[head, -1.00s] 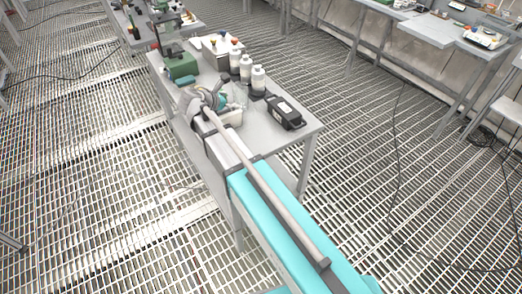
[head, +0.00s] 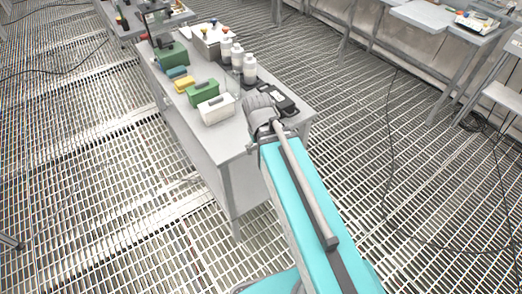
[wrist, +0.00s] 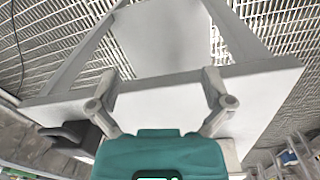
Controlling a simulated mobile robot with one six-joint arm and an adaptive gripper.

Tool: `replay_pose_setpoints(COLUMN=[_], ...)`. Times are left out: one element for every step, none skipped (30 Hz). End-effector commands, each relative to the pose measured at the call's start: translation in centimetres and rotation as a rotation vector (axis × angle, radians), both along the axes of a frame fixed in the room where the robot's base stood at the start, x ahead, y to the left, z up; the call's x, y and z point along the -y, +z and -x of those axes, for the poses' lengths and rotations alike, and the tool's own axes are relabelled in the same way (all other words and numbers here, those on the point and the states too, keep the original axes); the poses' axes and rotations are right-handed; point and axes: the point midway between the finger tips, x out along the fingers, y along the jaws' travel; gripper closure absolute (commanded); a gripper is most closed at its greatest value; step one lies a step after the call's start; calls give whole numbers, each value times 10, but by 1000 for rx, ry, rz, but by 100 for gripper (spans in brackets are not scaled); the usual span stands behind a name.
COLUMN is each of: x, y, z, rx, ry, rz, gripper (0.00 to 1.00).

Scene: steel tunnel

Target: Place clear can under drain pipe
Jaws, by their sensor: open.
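My gripper (wrist: 158,85) is open in the wrist view, with nothing between its two fingers. In the head view, the end of my arm is over the near right corner of the grey table (head: 228,146), and the fingers cannot be made out. A faint see-through upright shape, perhaps the clear can (head: 237,83), stands between the white box and the white bottles. It is apart from my gripper and does not show clearly in the wrist view. I cannot make out a drain pipe in either view.
White bottles (head: 249,68) stand behind. A black device (head: 281,101) lies beside my arm and also shows in the wrist view (wrist: 75,139).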

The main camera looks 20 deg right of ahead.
Motion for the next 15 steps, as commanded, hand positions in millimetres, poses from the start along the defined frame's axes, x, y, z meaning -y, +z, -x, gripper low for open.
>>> replay_pose_setpoints(x=[0, -1, -2, -2, -2, -2, -3, -3, -3, -3, -3, -3, -3, -3, -3], y=[0, 0, 0, 0, 0, 0, 0, 0, 0, 0, 0, 0, 0, 0, 0], z=[6, 8, 10, 11, 11, 12, 12, 12, 11, 11, 11, 11, 11, 11, 11], rx=[-4, -7, -10, -12, -13, -14, -14, -14, -14, -14, -14, -14, -14, -13, -13], ry=[-39, -57, -77, -87, -94, -100, -102, -103, -102, -102, -101, -101, -100, -100, -98], rz=[-22, -32, -43, -48, -52, -55, -56, -56, -56, -56, -56, -55, -55, -55, -54], gripper=[0, 0, 0, 0, 0, 0, 0, 0, 0, 0, 0, 0, 0, 0, 0])
